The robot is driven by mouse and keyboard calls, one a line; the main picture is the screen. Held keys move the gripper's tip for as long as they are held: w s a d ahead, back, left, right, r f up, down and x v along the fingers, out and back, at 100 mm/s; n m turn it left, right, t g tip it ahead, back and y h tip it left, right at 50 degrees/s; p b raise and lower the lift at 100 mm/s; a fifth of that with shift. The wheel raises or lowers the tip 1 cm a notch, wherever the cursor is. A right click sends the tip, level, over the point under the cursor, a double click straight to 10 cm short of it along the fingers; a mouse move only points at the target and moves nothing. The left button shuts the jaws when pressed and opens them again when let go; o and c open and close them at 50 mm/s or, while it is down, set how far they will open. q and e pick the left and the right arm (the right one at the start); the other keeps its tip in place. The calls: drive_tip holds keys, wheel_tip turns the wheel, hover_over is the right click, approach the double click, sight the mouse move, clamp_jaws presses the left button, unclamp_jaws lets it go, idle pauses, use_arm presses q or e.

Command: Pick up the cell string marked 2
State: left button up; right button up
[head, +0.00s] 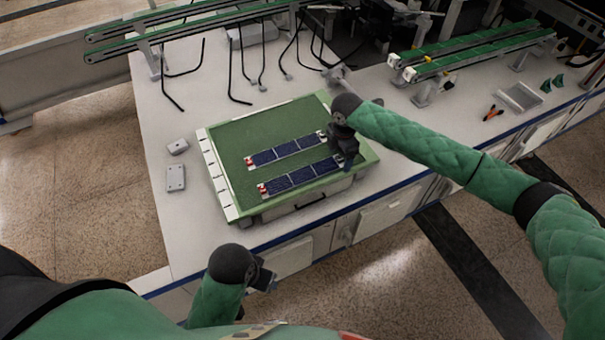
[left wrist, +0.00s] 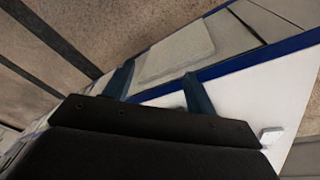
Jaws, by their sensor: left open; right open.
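Two dark blue cell strings lie on a green board (head: 228,150) on the white table. The farther cell string (head: 285,150) and the nearer cell string (head: 300,177) lie roughly parallel, each with a small red and white piece at its left end. I cannot read which is marked 2. My right gripper (head: 345,158) is over the right end of the nearer string and hides part of it; I cannot tell if it touches. My left gripper (head: 268,280) is open and empty, in front of the table's front edge. Its fingers show apart in the left wrist view (left wrist: 160,85).
Two small grey blocks (head: 176,178) lie left of the board. Green conveyor rails (head: 480,50) stand at the back right, and others (head: 190,22) at the back left. A grey tray (head: 520,97) lies at the right. Black cables hang behind the board.

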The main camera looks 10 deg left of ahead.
drive_tip(key=c, duration=1.1)
drive_tip(key=shift+o, duration=0.2)
